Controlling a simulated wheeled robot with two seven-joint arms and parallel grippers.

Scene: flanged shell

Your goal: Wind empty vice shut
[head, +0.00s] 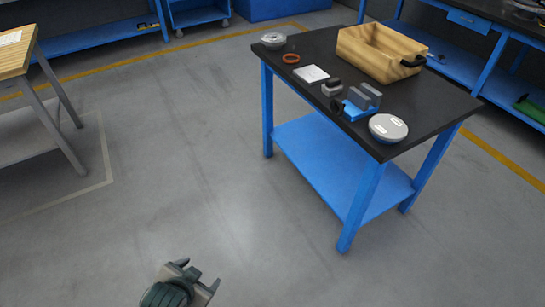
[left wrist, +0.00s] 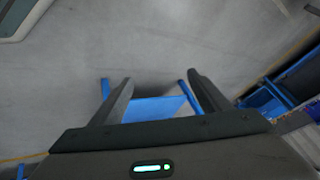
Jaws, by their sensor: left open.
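The blue vice (head: 360,104) stands on the black top of a blue-legged workbench (head: 300,55), near its front edge. Its grey jaws show as two upright blocks with a gap between them, and nothing is seen in the gap. A black round part, perhaps its handle, is at its left side. My left gripper (head: 196,274) is low at the bottom of the head view, over the floor and well away from the bench. It is open and empty; its two fingers (left wrist: 160,95) stand apart in the left wrist view. My right gripper is not in view.
Open floor lies between me and the bench. A wooden table (head: 14,55) stands left.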

